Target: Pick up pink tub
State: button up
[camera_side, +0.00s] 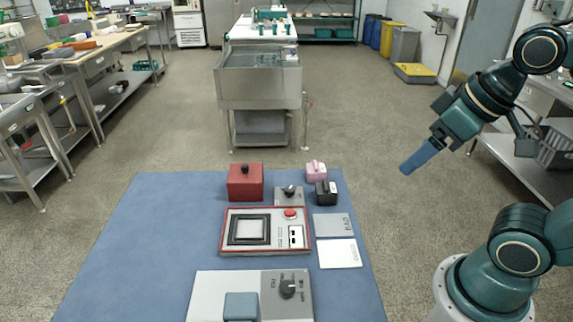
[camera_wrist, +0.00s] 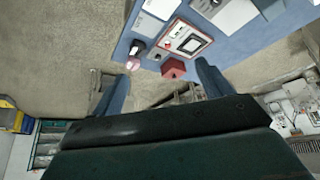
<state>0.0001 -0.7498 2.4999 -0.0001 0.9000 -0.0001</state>
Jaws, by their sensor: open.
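The pink tub (camera_side: 316,174) is a small pink box with a handle-like top, standing upright near the back right of the blue table. It sits just behind a black tub (camera_side: 326,194). In the wrist view the pink tub (camera_wrist: 132,64) shows small, just beyond the tip of the left finger. My gripper (camera_side: 408,168) is up in the air to the right of the table, apart from the tub, with its blue fingers tilted down and left. In the wrist view my gripper (camera_wrist: 162,74) has its two fingers wide apart with nothing between them.
A red box with a black knob (camera_side: 245,182) stands left of the tub. A grey knob block (camera_side: 288,196), a red-framed panel (camera_side: 265,231), grey and white cards (camera_side: 340,253) and a large dial plate (camera_side: 287,292) lie nearer. The table's left side (camera_side: 150,250) is clear.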

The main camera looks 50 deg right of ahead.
jog(key=shift+w, duration=0.1)
jog(key=n+g+y, duration=0.2)
jog(key=n+y, duration=0.1)
jog(key=n, duration=0.6)
send_over(320, 167)
jog(key=s+d, duration=0.2)
jog(key=d, duration=0.1)
notch_tip(320, 167, down, 18)
jog(key=shift+a+r, duration=0.15)
jog(key=shift+a, duration=0.1)
jog(key=shift+g, duration=0.3)
jog(key=shift+x, duration=4.25)
